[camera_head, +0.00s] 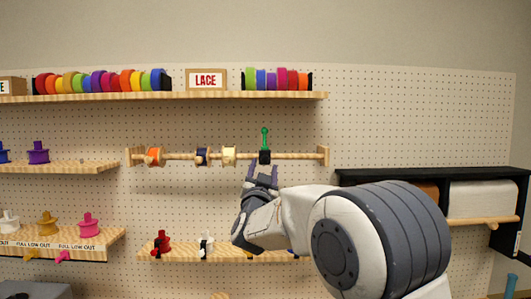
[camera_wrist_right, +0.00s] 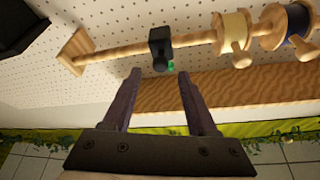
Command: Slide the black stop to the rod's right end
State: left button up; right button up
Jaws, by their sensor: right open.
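The black stop (camera_head: 265,157), with a green handle (camera_head: 264,137) standing up from it, sits on the wooden rod (camera_head: 290,156) right of the middle. Bare rod lies between it and the right end bracket (camera_head: 323,155). In the right wrist view, where the picture is turned round, the stop (camera_wrist_right: 160,46) is just beyond my fingertips and the end bracket (camera_wrist_right: 76,50) is at left. My right gripper (camera_head: 262,173) is open and empty, just below and in front of the stop, apart from it. My left gripper is not in view.
Orange (camera_head: 154,156), dark blue (camera_head: 202,156) and cream (camera_head: 229,155) spools hang on the rod left of the stop. A shelf of ribbon rolls (camera_head: 180,95) runs above. A lower shelf (camera_head: 220,254) holds red and white spools. A black rack (camera_head: 350,177) stands at right.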

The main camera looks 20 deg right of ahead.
aim_at(265, 160)
jog(key=p+x, duration=0.2)
jog(key=x, duration=0.2)
jog(key=shift+w+r, duration=0.15)
jog(key=shift+r, duration=0.05)
jog(key=shift+w+d, duration=0.2)
jog(key=shift+w, duration=0.25)
grip_shut()
dwell(0.9)
